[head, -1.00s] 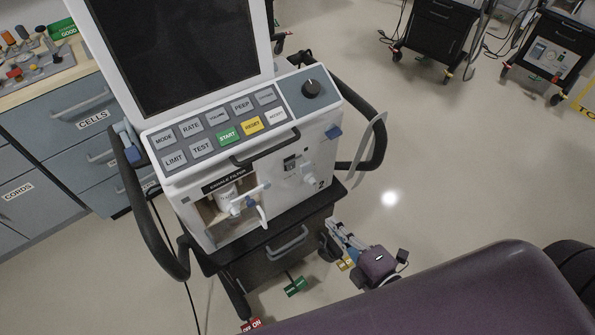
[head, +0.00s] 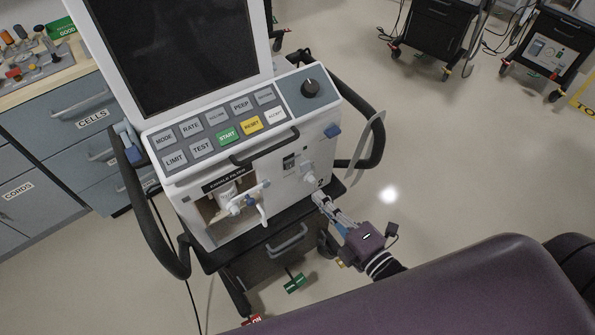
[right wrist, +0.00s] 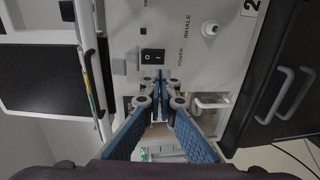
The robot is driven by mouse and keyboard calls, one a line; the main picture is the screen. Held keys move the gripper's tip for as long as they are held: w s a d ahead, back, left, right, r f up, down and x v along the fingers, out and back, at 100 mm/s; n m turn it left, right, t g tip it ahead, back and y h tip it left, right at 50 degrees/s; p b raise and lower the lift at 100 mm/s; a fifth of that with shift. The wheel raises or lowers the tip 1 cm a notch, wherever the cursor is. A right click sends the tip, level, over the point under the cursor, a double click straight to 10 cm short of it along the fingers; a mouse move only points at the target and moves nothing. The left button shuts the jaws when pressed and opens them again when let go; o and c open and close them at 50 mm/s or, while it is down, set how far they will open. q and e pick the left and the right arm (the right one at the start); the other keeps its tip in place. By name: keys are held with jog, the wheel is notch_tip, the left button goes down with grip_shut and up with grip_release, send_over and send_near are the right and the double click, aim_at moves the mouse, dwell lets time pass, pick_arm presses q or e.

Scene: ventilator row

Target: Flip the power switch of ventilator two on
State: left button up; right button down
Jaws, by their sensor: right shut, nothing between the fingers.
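Ventilator two (head: 235,165) stands upright on its cart, marked "2" on its front. Its power switch (right wrist: 153,56) is a small black rocker beside the word POWER in the right wrist view. It also shows as a small dark patch in the head view (head: 289,162). I cannot tell its setting for certain. My right gripper (head: 319,198) is shut and empty, low in front of the ventilator's right side. In the right wrist view its fingertips (right wrist: 161,76) are just below the switch and appear apart from it. My left gripper is not in view.
The white inhale port (right wrist: 209,28) sticks out near the switch. Black side handles (head: 372,140) flank the ventilator. A drawer handle (head: 287,240) is below. Blue cabinets (head: 85,110) stand left; dark carts (head: 548,50) stand far right. The floor between is open.

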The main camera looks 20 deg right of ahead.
jog(key=p+x, duration=0.1)
jog(key=x, duration=0.9)
jog(key=shift+w+p, duration=0.25)
jog(key=shift+p, duration=0.1)
jog(key=shift+f, duration=0.15)
jog(key=shift+w+a+t+b, duration=0.15)
jog(key=shift+w+t+b, duration=0.15)
jog(key=shift+b, duration=0.55)
